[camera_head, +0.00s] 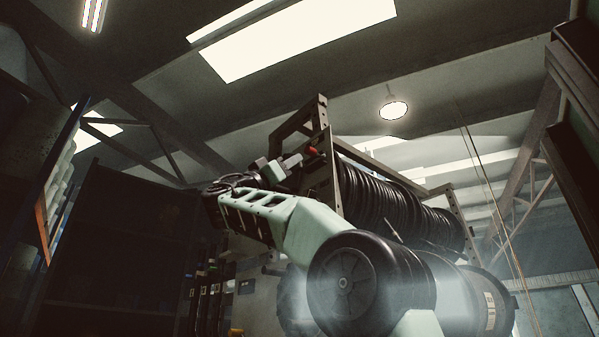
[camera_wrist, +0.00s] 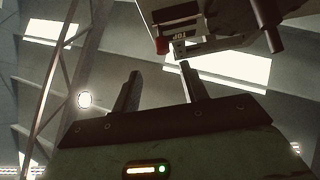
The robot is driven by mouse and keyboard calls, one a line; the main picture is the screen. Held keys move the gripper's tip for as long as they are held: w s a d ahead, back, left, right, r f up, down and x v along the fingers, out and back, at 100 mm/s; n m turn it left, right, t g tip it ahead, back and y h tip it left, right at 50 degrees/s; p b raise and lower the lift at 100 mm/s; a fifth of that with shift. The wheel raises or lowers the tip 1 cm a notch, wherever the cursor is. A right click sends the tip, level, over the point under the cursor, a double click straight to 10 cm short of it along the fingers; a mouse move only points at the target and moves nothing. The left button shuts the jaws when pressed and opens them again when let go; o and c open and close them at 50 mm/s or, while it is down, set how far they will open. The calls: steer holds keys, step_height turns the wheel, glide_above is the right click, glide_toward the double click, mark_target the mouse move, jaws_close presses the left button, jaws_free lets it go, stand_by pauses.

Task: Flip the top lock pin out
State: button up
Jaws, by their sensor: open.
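The top lock pin (camera_wrist: 161,46) shows as a small red-tipped part beside a pale plate (camera_wrist: 187,28) marked TOP, at the top of the wrist view. In the head view the red tip (camera_head: 313,151) sits on the upper part of the metal frame. My gripper (camera_wrist: 160,82) has its two dark fingers spread with nothing between them. Its fingertips point towards the red tip and the plate, and appear apart from the pin. In the head view my gripper (camera_head: 294,161) is close to the left of the red tip; the exact gap cannot be told.
The metal frame (camera_head: 333,185) rises to the right of my gripper, with black coiled hose (camera_head: 385,205) behind it. A dark shelf (camera_head: 120,240) stands at left. A dark rod (camera_wrist: 270,38) hangs at upper right in the wrist view. The space above my arm looks open.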

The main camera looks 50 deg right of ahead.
steer(key=b+v, duration=0.2)
steer(key=v, duration=0.3)
steer(key=shift+a+f, duration=0.15)
stand_by(0.3)
